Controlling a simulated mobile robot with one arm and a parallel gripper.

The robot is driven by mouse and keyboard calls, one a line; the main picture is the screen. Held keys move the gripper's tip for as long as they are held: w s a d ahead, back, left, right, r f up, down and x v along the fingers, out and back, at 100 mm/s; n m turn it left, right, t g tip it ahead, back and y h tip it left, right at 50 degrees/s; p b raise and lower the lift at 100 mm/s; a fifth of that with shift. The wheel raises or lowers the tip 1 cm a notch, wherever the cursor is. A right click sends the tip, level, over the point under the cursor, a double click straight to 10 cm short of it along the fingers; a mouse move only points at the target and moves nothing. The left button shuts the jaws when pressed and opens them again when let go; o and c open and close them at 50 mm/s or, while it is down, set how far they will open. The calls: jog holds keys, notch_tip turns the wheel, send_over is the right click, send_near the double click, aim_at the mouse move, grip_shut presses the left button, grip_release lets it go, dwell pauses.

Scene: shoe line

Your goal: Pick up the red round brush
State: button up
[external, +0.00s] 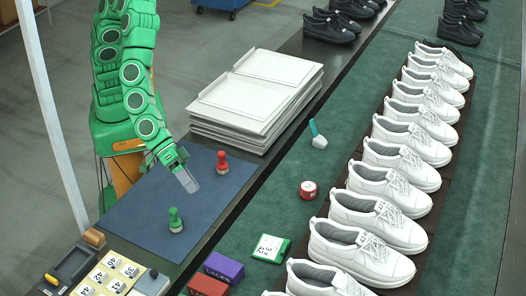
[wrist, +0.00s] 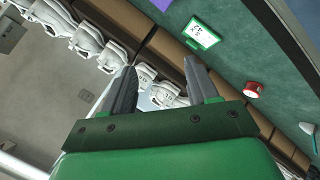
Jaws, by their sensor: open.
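The red round brush (external: 222,163), with a knob handle and a round base, stands upright on the blue mat (external: 150,205). It is not seen in the wrist view. My gripper (external: 190,184) is above the mat, to the left of the red brush and apart from it. In the wrist view my gripper (wrist: 160,67) is open, with nothing between its two grey fingers. A similar green round brush (external: 175,221) stands on the mat, below my gripper in the picture.
A stack of white trays (external: 255,95) is behind the mat. A red round tin (external: 308,190), a green-edged card (external: 270,248) and a white-headed tool (external: 318,138) lie on the green belt beside a row of white shoes (external: 400,178). Boxes and number cards are in front.

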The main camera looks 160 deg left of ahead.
aim_at(219, 157)
jog(key=s+a+f+n+g+y, duration=0.2)
jog(key=s+a+f+g, duration=0.1)
jog(key=s, duration=0.3)
jog(key=s+a+f+n+g+y, duration=0.2)
jog(key=s+a+f+g, duration=0.2)
jog(key=s+f, duration=0.2)
jog(key=s+a+f+n+g+y, duration=0.1)
jog(key=s+a+f+g+y, duration=0.1)
jog(key=s+a+f+g, duration=0.2)
jog(key=shift+s+a+f+n, duration=0.1)
jog(key=shift+s+f+n, duration=0.15)
jog(key=shift+s, duration=0.55)
jog(key=shift+s+a+f+n, duration=0.15)
jog(key=shift+s+f, duration=0.15)
jog(key=shift+s, duration=0.45)
jog(key=s+g, duration=0.1)
jog(key=s, duration=0.1)
jog(key=s+g, duration=0.1)
jog(key=s, duration=0.2)
jog(key=s+g, duration=0.2)
jog(key=shift+s+d+f+n, duration=0.15)
jog(key=shift+s+f+n, duration=0.05)
jog(key=shift+f+n, duration=0.1)
jog(key=shift+s, duration=0.15)
jog(key=shift+x, duration=3.85)
jog(key=shift+r, duration=0.15)
jog(key=c, duration=1)
